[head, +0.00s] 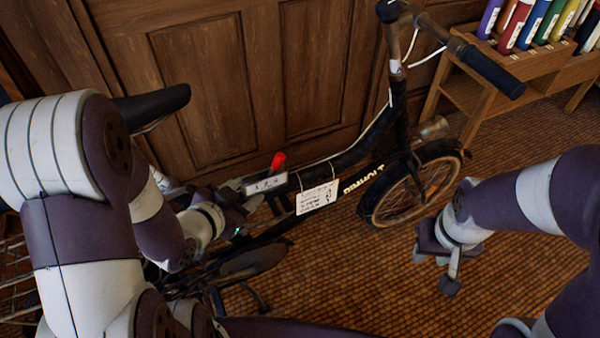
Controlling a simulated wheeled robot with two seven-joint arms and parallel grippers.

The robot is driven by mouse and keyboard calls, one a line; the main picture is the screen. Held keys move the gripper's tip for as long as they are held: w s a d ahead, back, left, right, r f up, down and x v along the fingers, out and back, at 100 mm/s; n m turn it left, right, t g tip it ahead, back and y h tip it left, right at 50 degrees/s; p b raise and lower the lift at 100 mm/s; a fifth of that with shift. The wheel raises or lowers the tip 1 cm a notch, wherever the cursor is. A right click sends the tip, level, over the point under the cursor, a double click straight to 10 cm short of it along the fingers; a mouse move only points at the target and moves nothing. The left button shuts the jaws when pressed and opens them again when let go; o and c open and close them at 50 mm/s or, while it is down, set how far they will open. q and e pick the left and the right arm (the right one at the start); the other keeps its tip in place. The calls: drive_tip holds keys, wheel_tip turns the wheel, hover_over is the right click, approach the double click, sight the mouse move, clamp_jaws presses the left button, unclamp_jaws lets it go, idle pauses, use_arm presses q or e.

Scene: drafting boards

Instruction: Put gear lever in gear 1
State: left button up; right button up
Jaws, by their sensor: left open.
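The gear lever, with a red knob (278,160), stands on the frame of a dark bicycle (345,160). A small white label plate (267,184) with dark marks sits just below the knob. The marks are too small to read, so I cannot tell which gear the lever is in. My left gripper (250,194) is open beside the plate, below and left of the red knob. It does not hold the knob, and part of its fingers blends with the dark frame. My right gripper (435,272) hangs empty over the floor at the right, with its fingers apart.
A white tag (317,197) hangs from the frame. The handlebar (487,70) reaches to the upper right, and the front wheel (415,190) is below it. A wooden rack (545,62) of coloured tubes stands at the upper right. Wood panelling (235,80) is close behind the bicycle.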

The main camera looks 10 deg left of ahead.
sight(276, 162)
use_arm(q)
drive_tip(key=shift+m+t+h, duration=0.3)
drive_tip(key=shift+m+t, duration=0.1)
drive_tip(key=shift+t, duration=0.1)
drive_tip(key=b+x, duration=0.1)
drive_tip(key=x, duration=0.3)
drive_tip(key=r+b+x, duration=0.1)
drive_tip(key=b+x, duration=0.1)
drive_tip(key=x, duration=0.2)
drive_tip(key=r+b+x, duration=0.1)
drive_tip(key=x, duration=0.3)
drive_tip(key=shift+w+d+r, duration=0.15)
drive_tip(key=shift+w+d, duration=0.35)
drive_tip(key=shift+w, duration=0.25)
clamp_jaws()
drive_tip(key=shift+b, duration=0.3)
